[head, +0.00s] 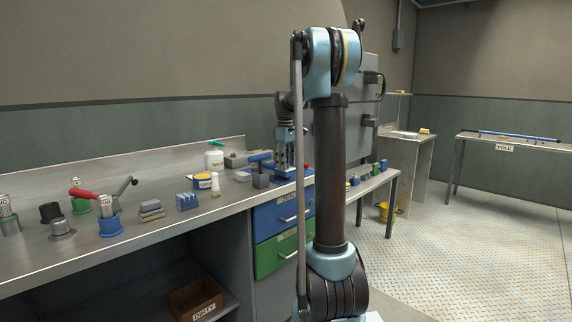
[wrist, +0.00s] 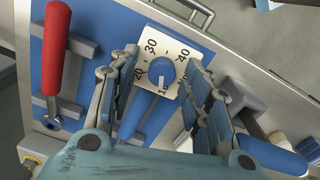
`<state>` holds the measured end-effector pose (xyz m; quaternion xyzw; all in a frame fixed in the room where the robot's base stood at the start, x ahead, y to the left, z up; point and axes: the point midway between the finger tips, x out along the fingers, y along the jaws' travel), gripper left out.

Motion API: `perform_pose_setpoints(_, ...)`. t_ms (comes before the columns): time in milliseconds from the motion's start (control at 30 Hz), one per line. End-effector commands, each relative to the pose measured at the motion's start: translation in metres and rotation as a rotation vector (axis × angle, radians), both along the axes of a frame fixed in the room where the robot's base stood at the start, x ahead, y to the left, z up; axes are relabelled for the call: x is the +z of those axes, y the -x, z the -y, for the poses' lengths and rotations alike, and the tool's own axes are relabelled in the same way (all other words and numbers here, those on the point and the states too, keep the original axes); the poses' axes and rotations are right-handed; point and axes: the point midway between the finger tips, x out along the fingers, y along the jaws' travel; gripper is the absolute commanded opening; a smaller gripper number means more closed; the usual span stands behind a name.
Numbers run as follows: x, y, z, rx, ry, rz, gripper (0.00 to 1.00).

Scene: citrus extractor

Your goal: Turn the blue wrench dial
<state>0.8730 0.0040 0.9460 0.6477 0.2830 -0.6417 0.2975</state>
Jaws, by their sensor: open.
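The blue wrench dial (wrist: 160,71) shows in the wrist view: a round blue knob on a white square face (wrist: 178,48) marked 10, 20, 30 and 40, set on a blue panel. A blue bar (wrist: 135,115) runs down from the knob, partly hidden by my gripper. My gripper (wrist: 161,64) is open, its two fingers on the left and right of the knob with nothing clearly held. Whether a finger touches the dial cannot be told. In the head view my gripper (head: 284,152) is over the bench's right end; the dial cannot be made out there.
A grey block (wrist: 238,92) and a blue handle (wrist: 272,155) lie close on the right. In the head view, cans, cups and a white bottle (head: 214,158) stand on the bench (head: 150,236).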

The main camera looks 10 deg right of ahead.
Motion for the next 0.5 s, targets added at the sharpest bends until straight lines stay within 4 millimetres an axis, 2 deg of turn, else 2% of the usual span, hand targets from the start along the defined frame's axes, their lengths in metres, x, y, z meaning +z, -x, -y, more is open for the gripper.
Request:
perform_pose_setpoints(267, -0.0008, -0.0001, -0.0001, 0.000, 0.000, 0.000, 0.42)
perform_pose_setpoints(433, -0.0007, 0.0000, -0.0001, 0.000, 0.000, 0.000, 0.04)
perform_pose_setpoints(500, -0.0007, 0.0000, -0.0001, 0.000, 0.000, 0.000, 0.00)
